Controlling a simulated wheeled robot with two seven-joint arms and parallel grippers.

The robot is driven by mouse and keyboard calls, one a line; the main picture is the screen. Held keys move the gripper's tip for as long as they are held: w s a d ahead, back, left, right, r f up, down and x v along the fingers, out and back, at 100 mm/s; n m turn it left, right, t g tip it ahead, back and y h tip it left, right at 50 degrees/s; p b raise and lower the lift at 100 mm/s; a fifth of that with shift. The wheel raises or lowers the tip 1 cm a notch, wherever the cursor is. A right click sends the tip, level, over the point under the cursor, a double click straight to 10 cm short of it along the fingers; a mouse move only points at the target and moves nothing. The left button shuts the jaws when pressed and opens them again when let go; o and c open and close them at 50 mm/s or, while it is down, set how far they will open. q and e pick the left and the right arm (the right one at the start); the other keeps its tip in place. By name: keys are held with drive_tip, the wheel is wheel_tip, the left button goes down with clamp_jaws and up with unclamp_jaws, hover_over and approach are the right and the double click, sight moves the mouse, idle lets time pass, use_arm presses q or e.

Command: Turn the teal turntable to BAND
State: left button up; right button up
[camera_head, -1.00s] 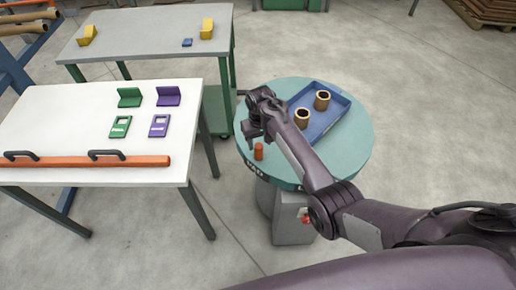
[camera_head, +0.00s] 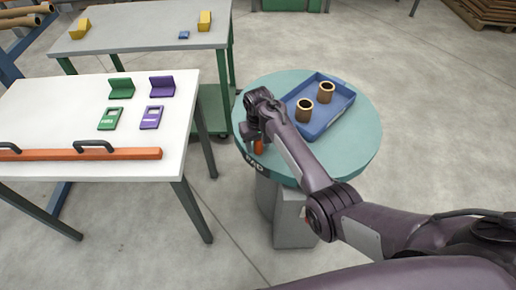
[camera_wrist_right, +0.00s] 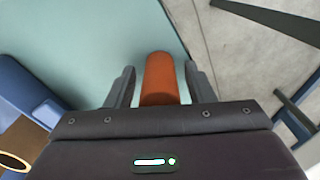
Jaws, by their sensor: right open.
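The teal turntable (camera_head: 350,137) is a round top on a grey pedestal, right of the white table. An orange upright peg (camera_head: 258,147) stands near its left front edge. My right gripper (camera_head: 254,143) is at the peg. In the right wrist view, the open fingers of the gripper (camera_wrist_right: 160,78) stand on either side of the peg (camera_wrist_right: 160,75), with a small gap visible on each side. Lettering shows on the turntable's dark rim label, too small to read surely. My right arm hides part of the turntable and pedestal. My left gripper is not in view.
A blue tray (camera_head: 343,108) with two brown cups lies on the turntable. The white table (camera_head: 55,110) at left holds green and purple pieces and an orange bar with black handles. A grey table (camera_head: 140,35) stands behind. Floor is clear to the right.

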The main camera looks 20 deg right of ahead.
drive_tip(key=shift+c, duration=0.2)
clamp_jaws()
drive_tip(key=shift+s, duration=0.1)
